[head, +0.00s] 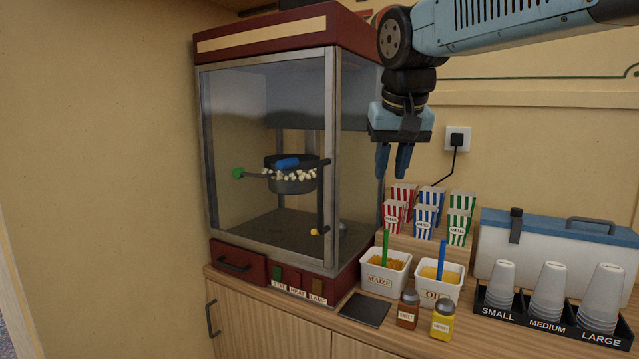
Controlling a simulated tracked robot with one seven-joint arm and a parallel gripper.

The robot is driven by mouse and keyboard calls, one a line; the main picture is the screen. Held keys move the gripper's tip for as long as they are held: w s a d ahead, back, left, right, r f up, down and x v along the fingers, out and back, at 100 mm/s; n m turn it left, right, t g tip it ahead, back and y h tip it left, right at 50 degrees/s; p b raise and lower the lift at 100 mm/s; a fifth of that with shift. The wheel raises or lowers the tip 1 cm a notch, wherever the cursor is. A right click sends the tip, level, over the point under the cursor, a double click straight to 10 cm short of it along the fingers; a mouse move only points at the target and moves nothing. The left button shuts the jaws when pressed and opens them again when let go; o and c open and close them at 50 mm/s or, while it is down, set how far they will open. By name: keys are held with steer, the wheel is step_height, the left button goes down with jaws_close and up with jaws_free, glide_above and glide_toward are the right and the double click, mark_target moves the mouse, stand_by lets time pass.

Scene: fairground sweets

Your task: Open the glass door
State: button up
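The popcorn machine (330,30) stands at the left of the counter, a glass cabinet with a dark red top and base. Its glass door (235,120) in a grey metal frame faces front and looks closed. A dark upright handle (321,200) shows near the door's right edge. Behind the glass hangs a dark kettle (292,184) with popcorn at its rim. My gripper (394,175) points down to the right of the machine, above the striped boxes. It is apart from the door, with a gap between its fingers and nothing held.
Striped popcorn boxes (424,220) stand on a wooden step below my gripper. The maize tub (385,279), oil tub (436,290) and two shakers (408,309) stand right of the machine. A cup rack (545,326) and cool box (550,255) fill the right. Space before the door looks clear.

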glide_toward(321, 175)
steer(key=x, duration=1.1)
steer(key=shift+w+f, duration=0.15)
steer(key=shift+f, duration=0.25)
jaws_close()
